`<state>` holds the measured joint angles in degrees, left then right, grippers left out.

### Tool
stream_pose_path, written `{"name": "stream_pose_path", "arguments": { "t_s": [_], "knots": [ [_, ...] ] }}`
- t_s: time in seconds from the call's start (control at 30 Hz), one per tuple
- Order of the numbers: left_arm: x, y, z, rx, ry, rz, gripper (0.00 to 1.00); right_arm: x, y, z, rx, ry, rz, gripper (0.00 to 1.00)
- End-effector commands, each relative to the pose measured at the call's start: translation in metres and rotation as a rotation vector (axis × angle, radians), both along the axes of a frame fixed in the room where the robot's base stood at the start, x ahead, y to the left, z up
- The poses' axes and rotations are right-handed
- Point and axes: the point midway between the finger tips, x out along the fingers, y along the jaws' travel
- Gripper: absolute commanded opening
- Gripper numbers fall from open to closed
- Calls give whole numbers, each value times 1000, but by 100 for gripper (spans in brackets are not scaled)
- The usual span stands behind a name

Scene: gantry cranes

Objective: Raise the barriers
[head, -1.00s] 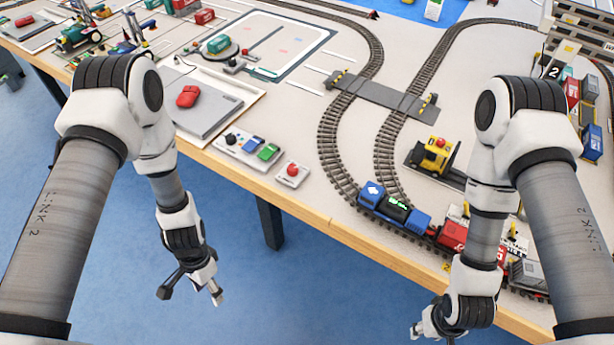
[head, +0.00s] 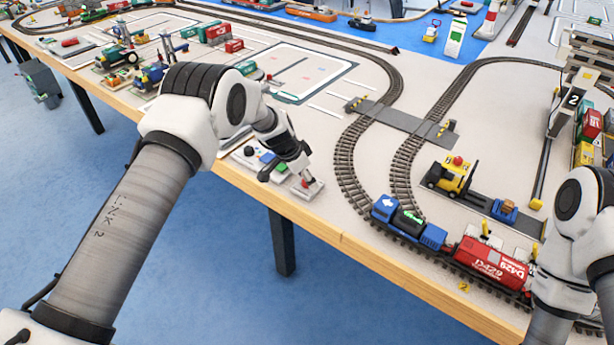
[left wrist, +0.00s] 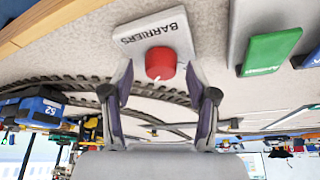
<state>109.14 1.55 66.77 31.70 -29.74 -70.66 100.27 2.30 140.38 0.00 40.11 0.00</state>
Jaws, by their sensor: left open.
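A control panel with a green button (left wrist: 271,53) and a blue one is beside the barriers button. A blue locomotive (head: 408,222) and red wagon (head: 488,262) stand on the near track. A yellow vehicle (head: 453,176) stands beyond.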

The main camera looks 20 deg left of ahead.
Motion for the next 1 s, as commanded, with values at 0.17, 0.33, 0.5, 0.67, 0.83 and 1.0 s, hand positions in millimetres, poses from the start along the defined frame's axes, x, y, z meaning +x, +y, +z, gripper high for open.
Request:
{"name": "stream_pose_path", "arguments": {
  "t_s": [0.17,0.33,0.5,0.67,0.83,1.0],
  "knots": [
    [0,0,-1,0,0,0,58,0,0,0,0,0,0,40],
    [0,0,-1,0,0,0,12,0,0,0,0,0,0,40],
    [0,0,-2,0,1,0,0,0,0,0,0,0,0,40],
    [-1,0,-2,0,3,9,0,0,0,0,0,0,0,40],
    [-1,-1,-2,1,3,48,0,0,0,-1,0,0,0,40],
    [-1,-1,-2,1,3,133,0,0,0,0,0,0,0,40]
  ]
}}
